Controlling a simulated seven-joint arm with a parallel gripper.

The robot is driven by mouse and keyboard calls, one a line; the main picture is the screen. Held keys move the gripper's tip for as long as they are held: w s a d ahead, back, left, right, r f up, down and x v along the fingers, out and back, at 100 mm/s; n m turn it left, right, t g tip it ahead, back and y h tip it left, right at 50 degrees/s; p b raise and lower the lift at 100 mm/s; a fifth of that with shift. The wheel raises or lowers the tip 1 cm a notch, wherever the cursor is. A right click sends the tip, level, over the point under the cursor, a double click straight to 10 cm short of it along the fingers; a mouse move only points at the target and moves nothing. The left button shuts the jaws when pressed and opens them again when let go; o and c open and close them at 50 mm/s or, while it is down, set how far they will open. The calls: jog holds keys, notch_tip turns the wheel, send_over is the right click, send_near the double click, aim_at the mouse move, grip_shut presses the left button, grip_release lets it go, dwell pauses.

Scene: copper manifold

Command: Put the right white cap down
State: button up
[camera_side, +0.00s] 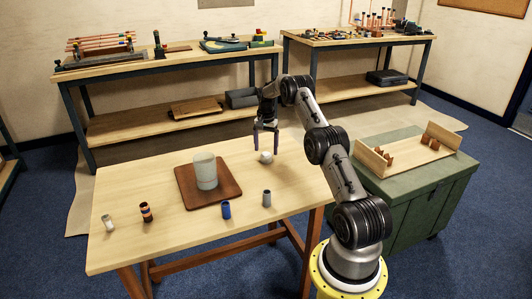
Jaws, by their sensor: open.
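A small white cap (266,157) sits on the wooden table (130,185) near its right rear part. My gripper (265,150) is open directly above the cap, fingers pointing down. One finger is on each side, close to the cap's top. I cannot tell if the fingers touch it. A second small white piece (108,222) stands at the table's front left; it is too small to tell if it is a cap or a tube.
A pale cup (205,171) stands on a brown board (187,189) mid-table. Along the front stand a banded orange-and-dark cylinder (146,212), a blue cylinder (225,210) and a grey cylinder (266,198). A green cabinet (425,200) with a wooden rack (413,158) is at right.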

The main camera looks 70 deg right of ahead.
aim_at(266, 154)
notch_tip(266, 154, up, 10)
jog(key=f, duration=0.1)
jog(key=w+a+r+n, duration=0.3)
jog(key=a+r, duration=0.7)
jog(key=r, duration=0.1)
jog(key=s+a+r+n+t+h, duration=0.1)
jog(key=a+r+n, duration=0.2)
jog(key=a+r, duration=0.35)
jog(key=s+a+r+n+t, duration=0.1)
jog(key=s+a+r+n, duration=0.15)
jog(key=a, duration=0.75)
jog(key=s+a+r+n+t, duration=0.2)
jog(key=s+a+r+n, duration=0.15)
jog(key=s+a, duration=0.75)
jog(key=s+a+f+n, duration=0.3)
jog(key=s+a, duration=0.2)
jog(key=s+a+f+n+t+y, duration=0.1)
jog(key=s+a+f+n, duration=0.2)
jog(key=s+a, duration=0.2)
jog(key=shift+s+f+t, duration=0.15)
jog(key=shift+s+t, duration=0.15)
jog(key=shift+s, duration=0.2)
